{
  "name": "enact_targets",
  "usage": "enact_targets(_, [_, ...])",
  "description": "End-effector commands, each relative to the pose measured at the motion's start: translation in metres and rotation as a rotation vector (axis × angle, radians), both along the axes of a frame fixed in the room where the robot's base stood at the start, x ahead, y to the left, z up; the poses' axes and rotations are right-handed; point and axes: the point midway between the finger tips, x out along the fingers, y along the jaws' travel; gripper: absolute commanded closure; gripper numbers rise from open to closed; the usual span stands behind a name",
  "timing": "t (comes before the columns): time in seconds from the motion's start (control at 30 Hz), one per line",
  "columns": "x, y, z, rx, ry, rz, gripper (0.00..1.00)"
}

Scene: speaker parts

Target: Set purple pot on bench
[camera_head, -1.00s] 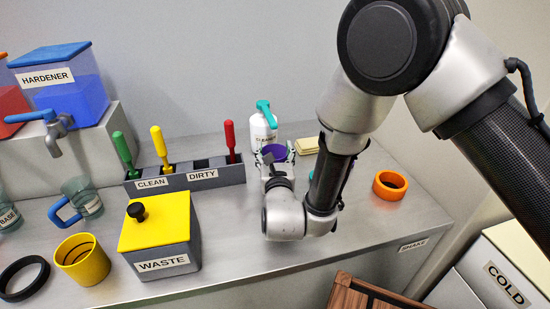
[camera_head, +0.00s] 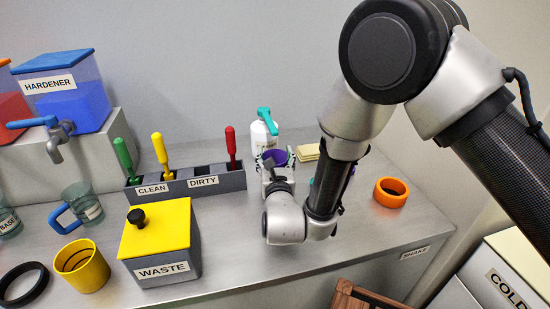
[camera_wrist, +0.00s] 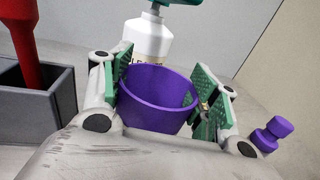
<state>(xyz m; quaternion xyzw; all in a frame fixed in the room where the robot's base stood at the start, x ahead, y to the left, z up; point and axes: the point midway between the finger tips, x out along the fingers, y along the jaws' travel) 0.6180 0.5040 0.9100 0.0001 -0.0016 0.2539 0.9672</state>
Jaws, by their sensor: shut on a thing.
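The purple pot (camera_head: 279,157) is at the back of the grey metal bench (camera_head: 345,235), in front of a white bottle. In the wrist view the pot (camera_wrist: 155,100) is upright with its open rim facing up. My gripper (camera_head: 274,160) is shut on it, with green-padded fingers on its left and right sides in the wrist view (camera_wrist: 165,88). The pot's lower part is hidden by my gripper, so I cannot tell whether its base touches the bench.
The white bottle (camera_head: 262,140) with a teal top stands close behind the pot. The tool rack (camera_head: 205,181) is to its left, with a red-handled tool (camera_head: 231,148) nearest. A small purple knobbed piece (camera_wrist: 270,135) stands to the right. An orange ring (camera_head: 391,191) lies farther right.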

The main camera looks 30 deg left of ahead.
Motion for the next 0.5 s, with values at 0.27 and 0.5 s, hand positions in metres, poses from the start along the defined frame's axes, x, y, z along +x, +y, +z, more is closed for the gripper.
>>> enact_targets(0.27, [0.0001, 0.0, -0.0004, 0.0, 0.0, 0.0, 0.63])
enact_targets(0.5, [0.0001, 0.0001, -0.0045, 0.0, 0.0, 0.0, 0.63])
